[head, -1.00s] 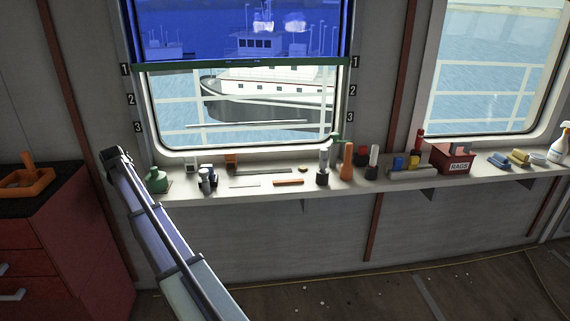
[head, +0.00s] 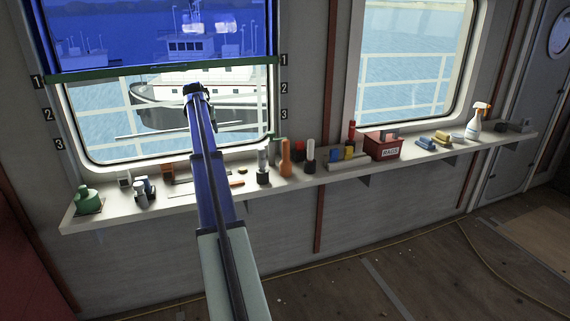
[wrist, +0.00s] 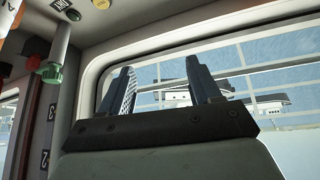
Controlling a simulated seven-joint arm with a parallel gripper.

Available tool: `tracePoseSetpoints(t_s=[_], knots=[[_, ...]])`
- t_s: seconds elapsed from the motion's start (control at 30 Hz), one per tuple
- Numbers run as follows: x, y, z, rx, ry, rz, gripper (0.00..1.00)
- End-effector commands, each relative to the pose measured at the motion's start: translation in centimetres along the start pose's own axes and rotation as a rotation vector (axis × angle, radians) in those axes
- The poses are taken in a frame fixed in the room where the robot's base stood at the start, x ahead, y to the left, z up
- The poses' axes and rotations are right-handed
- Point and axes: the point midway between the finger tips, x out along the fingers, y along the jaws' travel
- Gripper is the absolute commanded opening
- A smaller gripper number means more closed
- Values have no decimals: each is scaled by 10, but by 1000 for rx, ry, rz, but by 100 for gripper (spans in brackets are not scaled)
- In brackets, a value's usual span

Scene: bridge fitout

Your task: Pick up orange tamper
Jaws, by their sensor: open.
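The orange tamper (head: 285,160) appears to be the upright orange piece with a wide base on the window shelf. It stands between a grey-topped piece with a black base (head: 263,168) and a white-topped one (head: 310,158). My gripper (head: 196,88) is raised in front of the left window, above and left of the tamper, well apart from it. In the wrist view, which is upside down, my gripper (wrist: 163,85) has its two fingers apart with nothing between them. An orange shape (wrist: 8,25) at that view's top left edge is cut off; I cannot tell whether it is the tamper.
The long shelf (head: 130,203) also holds a green container (head: 89,200), a red rags box (head: 383,146), a spray bottle (head: 477,122) and small tools. A green item (head: 276,148) stands close behind the tamper. My arm hides part of the shelf.

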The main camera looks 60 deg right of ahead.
Motion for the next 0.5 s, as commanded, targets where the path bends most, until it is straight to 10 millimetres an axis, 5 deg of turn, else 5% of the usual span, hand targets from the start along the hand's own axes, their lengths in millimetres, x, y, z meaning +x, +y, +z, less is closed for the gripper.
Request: tracePoseSetpoints(t_s=[0.03, 0.3, 0.5], knots=[[0, 36, -2, 53, -19, 25, 63], [-12, 191, 6, 320, -118, 139, 63], [-24, 267, 19, 460, -167, 198, 63]])
